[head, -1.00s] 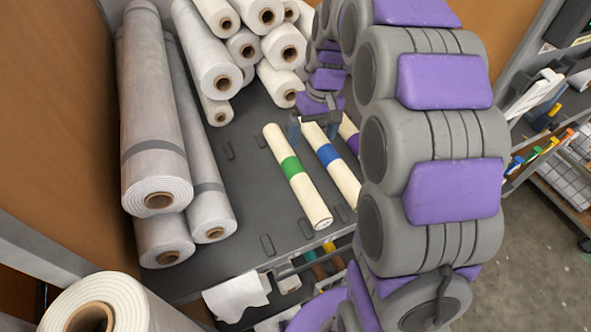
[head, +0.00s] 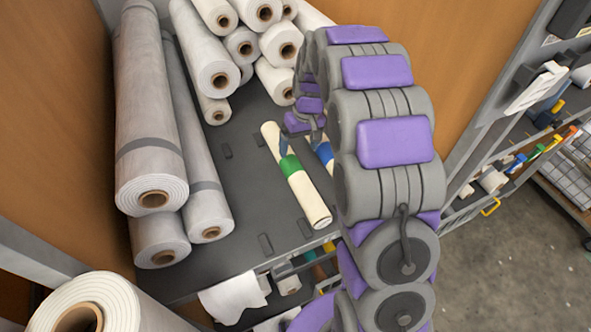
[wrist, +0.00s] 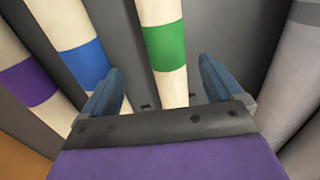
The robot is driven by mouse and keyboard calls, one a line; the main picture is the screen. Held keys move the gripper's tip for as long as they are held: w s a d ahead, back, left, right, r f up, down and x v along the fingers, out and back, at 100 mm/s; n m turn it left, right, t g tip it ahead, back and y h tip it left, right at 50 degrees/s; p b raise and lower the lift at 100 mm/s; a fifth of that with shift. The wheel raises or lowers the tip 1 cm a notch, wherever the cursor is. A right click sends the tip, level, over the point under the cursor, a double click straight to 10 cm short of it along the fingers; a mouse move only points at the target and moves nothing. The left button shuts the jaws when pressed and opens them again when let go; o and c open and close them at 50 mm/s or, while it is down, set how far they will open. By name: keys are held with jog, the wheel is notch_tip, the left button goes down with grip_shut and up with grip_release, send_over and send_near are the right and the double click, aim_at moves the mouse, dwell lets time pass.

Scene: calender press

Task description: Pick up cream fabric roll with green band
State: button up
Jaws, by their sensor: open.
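The cream fabric roll with the green band (head: 304,190) lies on the dark grey shelf (head: 240,190), slanting down to the right in the head view. In the wrist view the green-band roll (wrist: 174,85) runs between the two blue fingers of my gripper (wrist: 160,92), nearer the right one. My gripper is open, over the roll, with nothing held. In the head view my gripper (head: 302,143) shows small at the far end of the roll. Contact with the roll cannot be told.
A cream roll with a blue band (wrist: 85,65) lies close beside it, and one with a purple band (wrist: 28,82) beyond. White rolls (head: 215,60) are stacked at the back. The shelf left of the green-band roll is clear.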

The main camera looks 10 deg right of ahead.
aim_at(295, 162)
jog(key=a+f, duration=0.2)
jog(key=f, duration=0.1)
jog(key=shift+a, duration=0.2)
jog(key=f+b, duration=0.1)
jog(key=f, duration=0.1)
jog(key=d+f, duration=0.1)
jog(key=f, duration=0.1)
jog(key=shift+s+d+b, duration=0.1)
jog(key=shift+s+b, duration=0.05)
jog(key=shift+b, duration=0.25)
jog(key=shift+f, duration=0.35)
jog(key=shift+a+f, duration=0.1)
jog(key=shift+a, duration=0.6)
jog(key=shift+c, duration=0.2)
jog(key=shift+a, duration=0.1)
jog(key=shift+c, duration=0.7)
jog(key=shift+d, duration=0.55)
jog(key=c, duration=0.9)
jog(key=shift+a, duration=0.3)
jog(key=c, duration=0.4)
